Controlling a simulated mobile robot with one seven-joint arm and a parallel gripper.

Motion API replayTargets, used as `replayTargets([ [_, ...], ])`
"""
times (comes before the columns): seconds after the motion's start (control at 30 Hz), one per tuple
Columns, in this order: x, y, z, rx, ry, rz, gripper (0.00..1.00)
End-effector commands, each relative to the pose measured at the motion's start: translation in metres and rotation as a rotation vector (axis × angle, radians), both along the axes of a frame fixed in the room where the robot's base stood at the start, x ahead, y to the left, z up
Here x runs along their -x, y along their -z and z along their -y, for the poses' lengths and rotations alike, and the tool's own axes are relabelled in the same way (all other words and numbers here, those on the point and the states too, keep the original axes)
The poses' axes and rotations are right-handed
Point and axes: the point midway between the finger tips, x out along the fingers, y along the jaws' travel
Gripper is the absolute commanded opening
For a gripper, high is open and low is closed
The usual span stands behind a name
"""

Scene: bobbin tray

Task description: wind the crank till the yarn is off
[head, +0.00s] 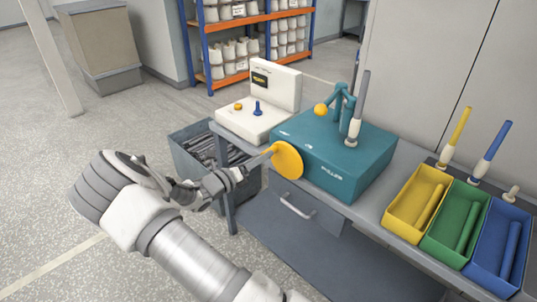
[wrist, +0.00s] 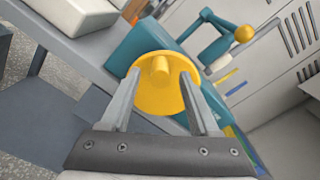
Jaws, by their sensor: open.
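A teal puller box (head: 335,155) stands on the bench. A yellow disc crank with a short peg (head: 287,160) is on its left end. A grey bobbin (head: 361,95) with a pale band of yarn (head: 354,127) low on it stands upright on top of the box. Beside it is a teal arm with an orange ball (head: 321,109). My gripper (head: 262,158) is at the disc, fingers apart. In the wrist view the open fingers (wrist: 160,76) are on either side of the yellow peg (wrist: 160,68); I cannot tell whether they touch it.
A white control box (head: 250,120) with an orange and a blue knob stands to the left. Yellow (head: 401,225), green (head: 437,237) and blue (head: 478,262) trays hold bobbins on the right. A grey bin (head: 185,140) of rods stands below, left of the bench.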

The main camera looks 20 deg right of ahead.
Motion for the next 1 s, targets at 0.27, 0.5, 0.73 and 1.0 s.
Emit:
replayTargets([
  [0.27, -0.012, 0.000, 0.032, 0.000, 0.000, 0.001, 0.62],
  [0.5, -0.013, 0.000, 0.035, 0.000, -0.001, 0.001, 0.62],
  [0.73, -0.013, 0.000, 0.035, 0.000, -0.001, 0.001, 0.40],
  [1.0, -0.013, 0.000, 0.035, -0.001, -0.001, 0.001, 0.00],
])
